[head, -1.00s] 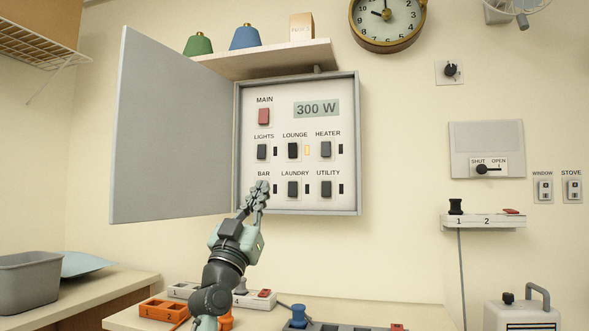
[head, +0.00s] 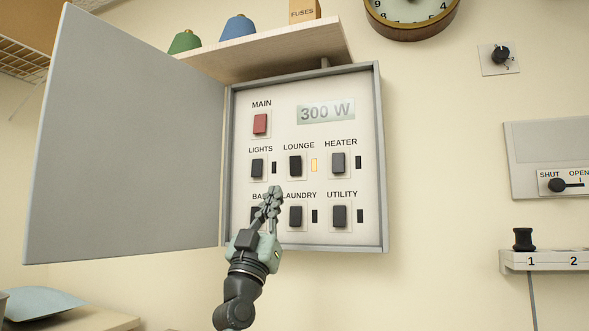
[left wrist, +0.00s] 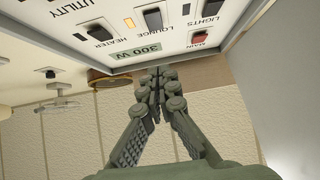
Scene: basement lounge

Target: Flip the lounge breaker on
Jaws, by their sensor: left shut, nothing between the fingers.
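The open breaker box (head: 381,170) hangs on the wall with its grey door swung left. Its lounge breaker (head: 296,166) is a dark rocker in the middle of the upper row, and the small lamp beside it glows amber. The lounge breaker also shows in the left wrist view (left wrist: 153,19), upside down. My left gripper (head: 273,192) is shut and empty, in front of the panel, below and left of the lounge breaker. It hides part of the bar breaker and its label. In the left wrist view my fingers (left wrist: 157,75) meet at their tips. My right gripper is out of view.
The red main breaker (head: 260,124) and a 300 W display (head: 326,113) are at the top of the panel. The lights (head: 257,168) and heater (head: 338,162) breakers flank lounge. The box door (head: 130,140) limits room on the left. A shelf (head: 270,52) is above.

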